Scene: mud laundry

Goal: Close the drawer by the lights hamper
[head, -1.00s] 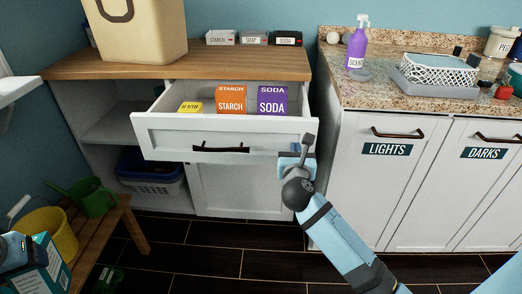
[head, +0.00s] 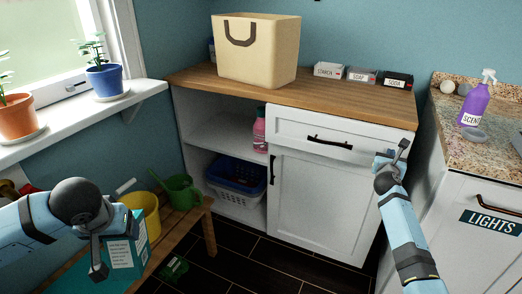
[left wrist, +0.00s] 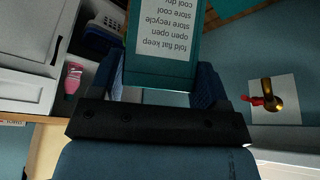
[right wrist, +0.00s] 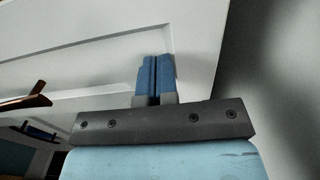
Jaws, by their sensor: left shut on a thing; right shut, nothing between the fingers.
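The white drawer (head: 288,124) under the wooden top sits flush in its cabinet, left of the lights hamper (head: 474,238). Its dark handle (head: 329,142) is in the middle of its front. My right gripper (head: 390,158) is at the right end of the drawer front. In the right wrist view its blue fingers (right wrist: 154,78) are together, with nothing between them, close against the white front panel (right wrist: 100,60). My left gripper (head: 108,238) is shut on a teal box with printed text (left wrist: 160,62), held over the bench at lower left in the head view.
A yellow pail (head: 147,205) and a green watering can (head: 181,190) stand on the wooden bench. A beige bag (head: 262,60) and small labelled boxes (head: 362,74) stand on the wooden top. A spray bottle (head: 474,106) stands on the granite counter.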

